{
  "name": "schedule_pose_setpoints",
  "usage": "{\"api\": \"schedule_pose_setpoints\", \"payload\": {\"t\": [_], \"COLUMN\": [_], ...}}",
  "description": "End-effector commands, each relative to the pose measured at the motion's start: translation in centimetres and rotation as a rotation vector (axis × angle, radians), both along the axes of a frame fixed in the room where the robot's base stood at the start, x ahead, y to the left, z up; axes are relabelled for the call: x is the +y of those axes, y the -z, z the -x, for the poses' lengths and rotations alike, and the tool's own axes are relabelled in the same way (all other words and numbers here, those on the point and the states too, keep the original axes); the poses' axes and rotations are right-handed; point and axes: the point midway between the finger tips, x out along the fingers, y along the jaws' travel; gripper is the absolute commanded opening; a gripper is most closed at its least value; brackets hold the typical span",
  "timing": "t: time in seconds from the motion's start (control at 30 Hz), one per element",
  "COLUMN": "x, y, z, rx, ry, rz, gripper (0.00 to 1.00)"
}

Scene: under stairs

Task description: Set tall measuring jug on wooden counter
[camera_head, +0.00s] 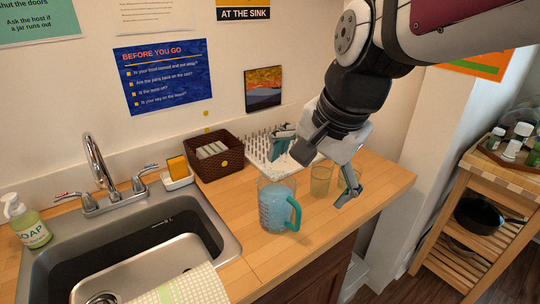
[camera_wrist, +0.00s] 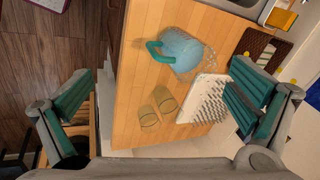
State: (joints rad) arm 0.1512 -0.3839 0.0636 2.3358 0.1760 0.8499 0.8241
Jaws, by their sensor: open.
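The measuring jug (camera_head: 272,212) is clear with a bluish tint and has a teal handle. It stands upright on the wooden counter (camera_head: 240,272), just right of the sink. In the wrist view the jug (camera_wrist: 183,52) is at upper middle, its handle (camera_wrist: 154,48) on the left side. My gripper (camera_head: 314,168) is open and empty, above the counter to the right of and behind the jug, not touching it. In the wrist view its two teal-padded fingers (camera_wrist: 158,90) are spread wide at left and right.
Two amber glasses (camera_head: 321,181) stand right of the jug, one partly behind my finger. A white peg rack (camera_head: 256,157) and brown basket (camera_head: 215,160) line the wall. The sink (camera_head: 140,262) is at left, with a towel (camera_head: 190,288) over its edge. The front counter strip is clear.

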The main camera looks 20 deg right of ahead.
Motion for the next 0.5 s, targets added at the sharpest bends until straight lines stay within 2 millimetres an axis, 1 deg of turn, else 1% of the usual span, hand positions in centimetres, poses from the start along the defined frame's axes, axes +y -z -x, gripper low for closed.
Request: {"api": "schedule_pose_setpoints", "payload": {"t": [0.03, 0.1, 0.2, 0.33, 0.4, 0.5], "x": [0.2, 0.1, -0.1, -0.4, -0.6, -0.6], "y": [-0.5, -0.7, -0.8, -0.6, -0.5, -0.4], "z": [1.8, 3.9, 6.4, 8.6, 9.2, 9.6], "rx": [-0.028, -0.058, -0.087, -0.110, -0.115, -0.119], "ry": [-0.136, -0.331, -0.572, -0.790, -0.860, -0.908], "rz": [0.067, 0.165, 0.290, 0.405, 0.442, 0.467], "gripper": [1.00, 1.00, 1.00, 1.00, 1.00, 1.00]}}
